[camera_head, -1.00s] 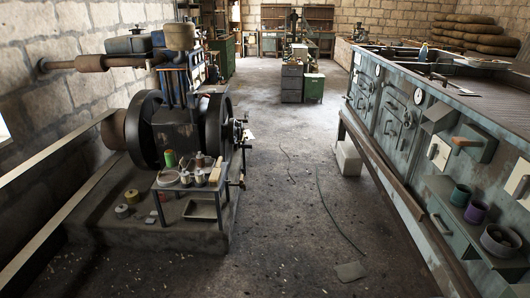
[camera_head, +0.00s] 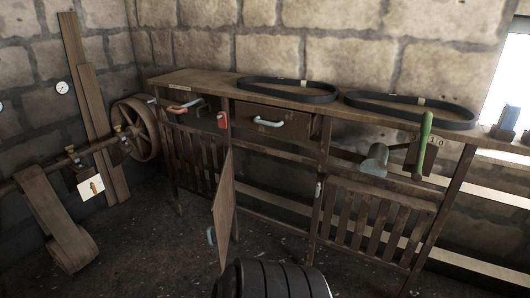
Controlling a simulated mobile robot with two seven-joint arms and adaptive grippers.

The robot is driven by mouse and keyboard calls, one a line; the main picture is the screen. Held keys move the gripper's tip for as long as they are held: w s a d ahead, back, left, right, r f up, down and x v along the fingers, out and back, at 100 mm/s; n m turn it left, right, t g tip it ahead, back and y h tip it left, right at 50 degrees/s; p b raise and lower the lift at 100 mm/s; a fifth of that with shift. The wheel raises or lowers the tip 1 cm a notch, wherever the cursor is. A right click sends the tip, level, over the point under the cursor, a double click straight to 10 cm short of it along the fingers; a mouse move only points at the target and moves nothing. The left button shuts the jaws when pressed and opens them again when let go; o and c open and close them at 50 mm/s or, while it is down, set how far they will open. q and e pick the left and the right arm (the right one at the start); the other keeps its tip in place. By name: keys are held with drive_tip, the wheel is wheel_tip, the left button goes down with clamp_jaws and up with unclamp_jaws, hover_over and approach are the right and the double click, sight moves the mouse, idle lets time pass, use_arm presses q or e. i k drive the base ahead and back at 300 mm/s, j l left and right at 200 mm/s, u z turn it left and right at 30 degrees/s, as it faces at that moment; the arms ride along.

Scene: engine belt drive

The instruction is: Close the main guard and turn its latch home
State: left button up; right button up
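A long wooden guard frame and bench (camera_head: 190,82) stands along the stone wall. A hinged panel (camera_head: 223,212), which looks like the main guard, stands open, swung out toward me and seen nearly edge-on. A pale handle (camera_head: 211,236) is on its left face. A small light fitting (camera_head: 319,190) sits on the post to the right of the opening; I cannot tell if it is the latch. Slatted panels fill the bays on the left (camera_head: 195,157) and on the right (camera_head: 374,216). Neither of my grippers is in view.
Two black belts, on the left (camera_head: 287,96) and right (camera_head: 410,115), lie on the bench top. A green lever (camera_head: 426,130) stands at right. A spoked wheel (camera_head: 136,135), a shaft and a hanging flat belt (camera_head: 58,222) are at left. Floor (camera_head: 150,245) between is clear.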

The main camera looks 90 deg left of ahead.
sight(223, 208)
drive_tip(key=u, duration=1.95)
drive_tip(key=k+j+u, duration=0.1)
drive_tip(key=j+u, duration=0.35)
drive_tip(key=j, duration=1.45)
